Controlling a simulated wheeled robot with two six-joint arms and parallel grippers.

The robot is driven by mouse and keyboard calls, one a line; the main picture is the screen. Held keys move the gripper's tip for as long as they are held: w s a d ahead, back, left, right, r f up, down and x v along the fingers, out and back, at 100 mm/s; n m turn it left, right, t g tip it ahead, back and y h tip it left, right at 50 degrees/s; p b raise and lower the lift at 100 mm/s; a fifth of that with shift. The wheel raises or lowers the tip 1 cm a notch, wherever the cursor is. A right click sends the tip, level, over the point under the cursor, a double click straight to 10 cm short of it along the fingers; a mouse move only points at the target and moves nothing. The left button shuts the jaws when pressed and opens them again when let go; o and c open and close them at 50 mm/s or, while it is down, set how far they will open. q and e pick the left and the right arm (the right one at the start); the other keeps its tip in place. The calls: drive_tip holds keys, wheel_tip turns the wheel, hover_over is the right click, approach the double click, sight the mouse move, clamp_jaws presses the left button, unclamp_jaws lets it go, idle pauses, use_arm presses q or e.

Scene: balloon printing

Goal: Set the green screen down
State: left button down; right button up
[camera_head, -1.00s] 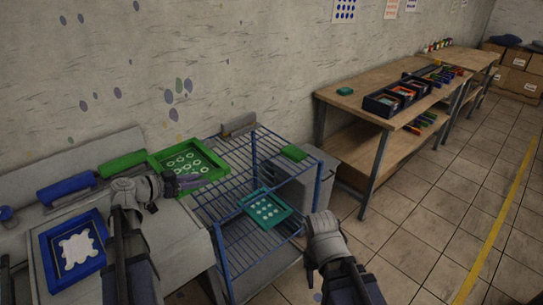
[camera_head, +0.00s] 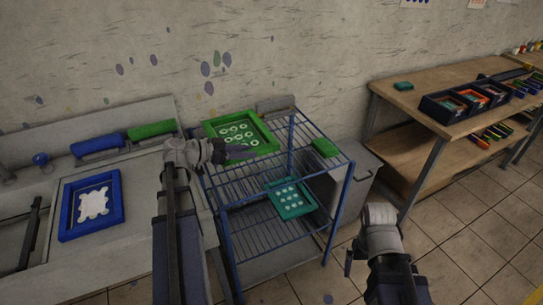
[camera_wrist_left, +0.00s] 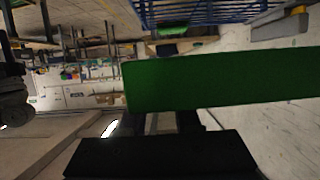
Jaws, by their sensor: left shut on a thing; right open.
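The green screen (camera_head: 268,143) is a green frame with pale ring shapes, held about level by the back left of the blue wire rack (camera_head: 300,128). My left gripper (camera_head: 238,152) is shut on the screen's near edge. In the left wrist view the screen's green side (camera_wrist_left: 220,80) fills the middle, and the fingers are mostly hidden. It overlaps the rack's top in the head view; I cannot tell whether it touches the wires. My right gripper (camera_head: 350,262) is low, in front of the rack's right side, open and empty, with its fingers barely visible.
A teal screen (camera_head: 291,198) lies on a lower rack shelf. A green block (camera_head: 325,148) is at the rack's top right. A blue screen (camera_head: 70,212) lies on the left bench. A wooden table (camera_head: 405,102) with trays stands right. The rack's front top is clear.

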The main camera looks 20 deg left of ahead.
use_arm(q)
drive_tip(key=shift+w+d+f+b, duration=0.1)
drive_tip(key=shift+d+f+b, duration=0.05)
drive_tip(key=shift+f+b, duration=0.4)
wheel_tip(320, 180, down, 9)
drive_tip(key=b, duration=0.8)
drive_tip(key=shift+r+b, duration=0.1)
drive_tip(key=shift+b, duration=0.3)
drive_tip(key=shift+f+b, duration=0.6)
drive_tip(key=shift+b, duration=0.05)
drive_tip(key=c, duration=0.6)
unclamp_jaws()
drive_tip(key=shift+s+d, duration=0.1)
drive_tip(key=shift+s, duration=0.1)
